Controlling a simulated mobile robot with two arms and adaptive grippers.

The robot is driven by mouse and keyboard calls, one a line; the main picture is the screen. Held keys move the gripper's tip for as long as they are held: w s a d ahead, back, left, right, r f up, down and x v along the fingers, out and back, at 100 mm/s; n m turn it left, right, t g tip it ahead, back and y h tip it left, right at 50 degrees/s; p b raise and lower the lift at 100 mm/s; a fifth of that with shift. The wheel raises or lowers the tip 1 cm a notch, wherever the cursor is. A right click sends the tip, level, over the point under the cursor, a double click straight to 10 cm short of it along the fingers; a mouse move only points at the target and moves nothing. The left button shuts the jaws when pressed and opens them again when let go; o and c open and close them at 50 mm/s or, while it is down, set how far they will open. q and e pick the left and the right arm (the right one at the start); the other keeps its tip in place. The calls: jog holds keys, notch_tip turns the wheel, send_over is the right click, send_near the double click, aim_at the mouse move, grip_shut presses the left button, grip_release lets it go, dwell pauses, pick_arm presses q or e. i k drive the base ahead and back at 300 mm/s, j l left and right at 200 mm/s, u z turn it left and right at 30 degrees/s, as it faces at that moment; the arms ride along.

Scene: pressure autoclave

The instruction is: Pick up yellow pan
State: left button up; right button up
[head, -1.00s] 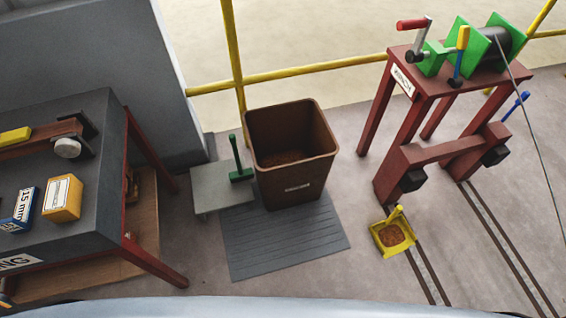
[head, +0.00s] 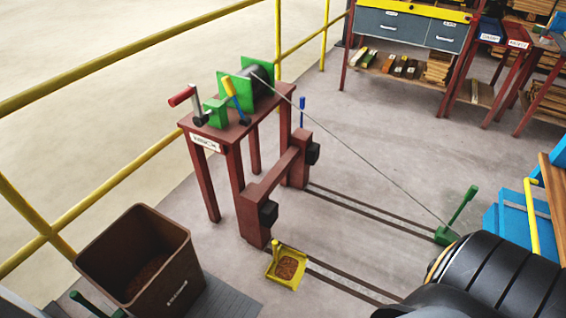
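The yellow pan (head: 288,267) sits on the grey floor at the bottom middle of the head view. It is a small square dustpan with brown debris in it, and its short yellow handle points up from its far left corner. It stands beside the foot of the red winch stand, near the start of a dark floor rail. Neither of my grippers shows in the view.
A brown bin (head: 146,262) with debris stands at the lower left. The red winch table (head: 232,132) stands behind the pan. A cable runs from it to a green block (head: 447,236). Yellow railings (head: 110,190) run along the left.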

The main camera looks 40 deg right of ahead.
aim_at(287, 269)
jog(key=z, duration=1.15)
